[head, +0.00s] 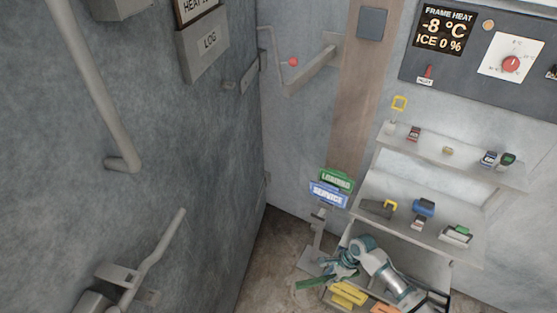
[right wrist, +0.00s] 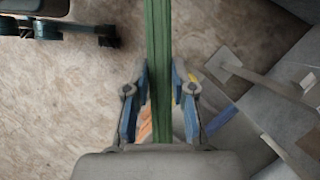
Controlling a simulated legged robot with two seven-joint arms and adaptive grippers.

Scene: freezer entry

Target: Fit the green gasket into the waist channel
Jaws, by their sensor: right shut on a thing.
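The green gasket (right wrist: 158,50) is a long straight strip in the right wrist view. It runs from the top edge down between the fingers of my right gripper (right wrist: 159,103), which is shut on it. In the head view the right gripper (head: 342,268) is low, in front of the shelf unit, and a short length of the gasket (head: 312,283) sticks out to its left, above the floor. The rest of the gasket is hidden by the gripper. I cannot make out the waist channel in either view. My left gripper is in neither view.
Shelves (head: 470,166) at the right hold several small items. A bin with yellow pieces (head: 347,294) is just below my right gripper. A post with green and blue signs (head: 329,194) stands close behind it.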

